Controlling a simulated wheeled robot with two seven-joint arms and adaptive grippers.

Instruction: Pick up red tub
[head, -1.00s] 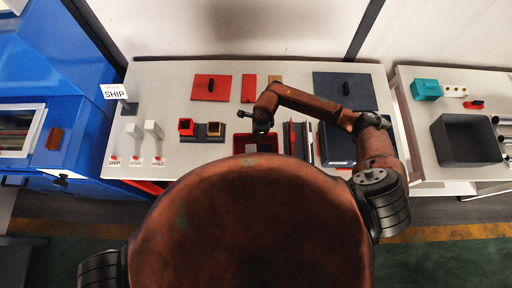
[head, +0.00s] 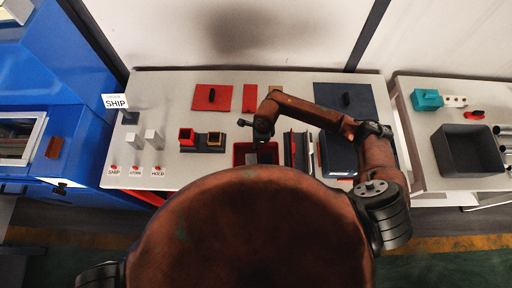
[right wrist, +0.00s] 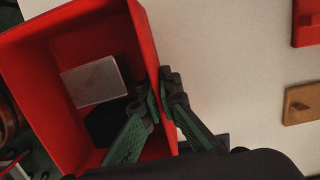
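The red tub (head: 241,153) is an open rectangular box at the front middle of the table, partly hidden by my own body in the head view. The right wrist view shows the tub (right wrist: 150,45) close up, with a grey block (right wrist: 95,82) and a black item (right wrist: 112,122) inside. My right gripper (head: 262,138) is at the tub's far side. In the right wrist view its green fingers (right wrist: 163,95) straddle one wall, one inside and one outside, and look closed on it. Whether the tub is off the table is unclear. My left gripper is out of view.
Dark upright dividers (head: 298,150) stand close right of the tub, with a dark blue bin (head: 335,158) beyond. Small red and tan boxes (head: 187,137) sit to the left. Red mats (head: 212,97) and a dark mat (head: 360,97) lie behind. A side table (head: 425,150) is at right.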

